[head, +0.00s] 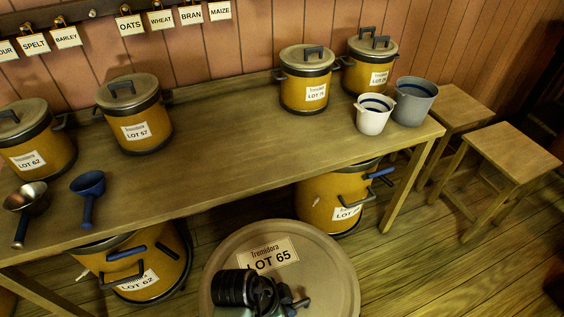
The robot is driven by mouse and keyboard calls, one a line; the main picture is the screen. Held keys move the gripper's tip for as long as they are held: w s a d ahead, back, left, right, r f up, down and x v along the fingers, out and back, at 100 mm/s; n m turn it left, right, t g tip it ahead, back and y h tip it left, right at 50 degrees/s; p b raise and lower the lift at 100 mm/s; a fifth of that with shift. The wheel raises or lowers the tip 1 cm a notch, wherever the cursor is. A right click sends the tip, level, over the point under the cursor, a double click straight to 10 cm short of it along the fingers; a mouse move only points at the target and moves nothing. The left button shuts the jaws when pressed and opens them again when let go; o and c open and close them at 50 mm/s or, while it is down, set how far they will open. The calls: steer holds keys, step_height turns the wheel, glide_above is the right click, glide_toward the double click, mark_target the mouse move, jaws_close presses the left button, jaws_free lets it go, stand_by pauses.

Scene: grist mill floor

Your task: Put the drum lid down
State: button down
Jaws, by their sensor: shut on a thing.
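The drum lid (325,268) is a large round tan disc with a raised rim and a white label reading "Tremidora LOT 65". It is at the bottom middle of the head view, in front of the table, and its lower edge is cut off by the frame. My gripper (284,300) is over the lid's middle, below the label, and is shut on it. The wrist hides the lid's grip and the fingertips. The lid appears held above the floor, but its height is hard to judge.
A long wooden table (225,150) carries lidded yellow pots, scoops (88,190), a white jug (374,114) and a grey bucket (413,100). Yellow drums (318,200) (165,262) stand beneath it. Two stools (512,150) (452,105) stand right. Plank floor (420,270) is clear at lower right.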

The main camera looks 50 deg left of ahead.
step_height(320, 180, down, 9)
steer(key=shift+w+b, duration=0.1)
steer(key=shift+b, duration=0.4)
steer(key=shift+f, duration=0.2)
steer(key=c, duration=1.3)
jaws_free()
steer(key=shift+f, duration=0.1)
steer(key=o, duration=0.4)
